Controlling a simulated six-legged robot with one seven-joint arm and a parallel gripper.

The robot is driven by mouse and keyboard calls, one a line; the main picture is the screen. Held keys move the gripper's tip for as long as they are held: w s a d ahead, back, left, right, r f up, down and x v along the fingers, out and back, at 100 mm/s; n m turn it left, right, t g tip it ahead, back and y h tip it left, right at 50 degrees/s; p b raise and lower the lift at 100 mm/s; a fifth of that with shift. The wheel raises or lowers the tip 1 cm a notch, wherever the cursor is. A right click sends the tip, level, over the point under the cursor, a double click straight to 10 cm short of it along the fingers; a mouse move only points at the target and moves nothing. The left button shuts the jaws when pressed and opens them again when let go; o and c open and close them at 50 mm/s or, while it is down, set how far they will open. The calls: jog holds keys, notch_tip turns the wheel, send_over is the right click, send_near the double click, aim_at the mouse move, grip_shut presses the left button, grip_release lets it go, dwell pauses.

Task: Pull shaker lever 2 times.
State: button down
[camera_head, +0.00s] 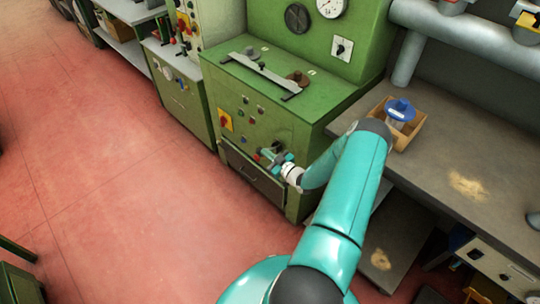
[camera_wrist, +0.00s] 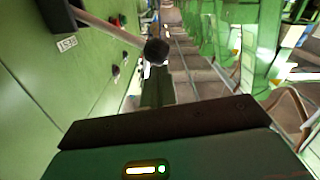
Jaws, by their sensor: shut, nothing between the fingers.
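The shaker lever (camera_wrist: 112,29) shows in the wrist view as a metal rod with a round black knob (camera_wrist: 156,51), reaching out from the green machine panel at the upper left. My gripper (camera_wrist: 157,78) is shut and empty, with its fingers just below the knob in that picture; I cannot tell whether they touch it. In the head view my gripper (camera_head: 268,156) is close to the front of the green machine (camera_head: 225,92), above its drawer. There the lever is small and partly hidden by my gripper, so its exact angle is unclear.
A grey workbench (camera_head: 440,165) stands to the right, with an open box (camera_head: 407,134) holding a blue-topped item (camera_head: 401,108). A metal bar fixture (camera_head: 262,72) lies on the machine's top. A smaller green cabinet (camera_head: 180,88) stands at left. The red floor (camera_head: 110,190) in front is clear.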

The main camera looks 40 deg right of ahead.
dwell(0.4)
jog(key=shift+a+f+n, duration=0.2)
jog(key=shift+f+n, duration=0.1)
